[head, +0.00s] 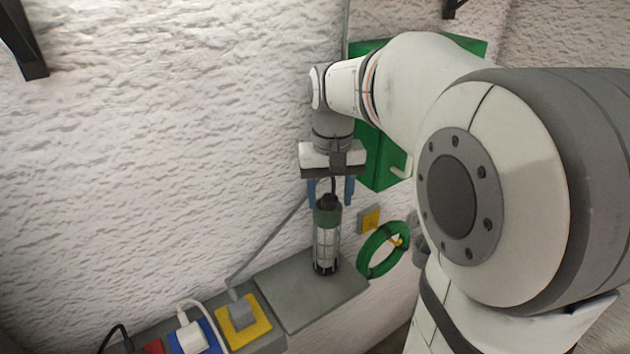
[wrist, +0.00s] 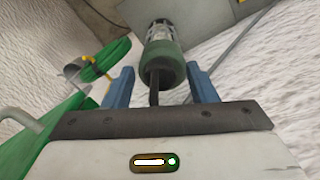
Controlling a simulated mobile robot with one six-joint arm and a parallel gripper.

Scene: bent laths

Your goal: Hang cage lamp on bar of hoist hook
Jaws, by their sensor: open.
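The cage lamp (head: 327,240), with a dark green top, pale caged body and black base, stands upright on a grey ledge. A thin black piece rises from its top. In the wrist view the lamp (wrist: 161,58) shows top end nearest, with the black piece reaching towards the gripper body. My gripper (head: 331,192) points down just above the lamp. Its two blue fingers are apart, one on each side of the lamp's top; in the wrist view the gripper (wrist: 161,87) shows a gap beside the black piece. I cannot make out a hoist hook or its bar for sure.
The grey ledge (head: 290,284) carries sockets and plugs, including a yellow plate (head: 243,321), at left. A green coil (head: 385,250) hangs right of the lamp. A green panel (head: 378,160) with a pale hook (head: 402,172) is behind my arm. Dark brackets (head: 24,42) stand out above.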

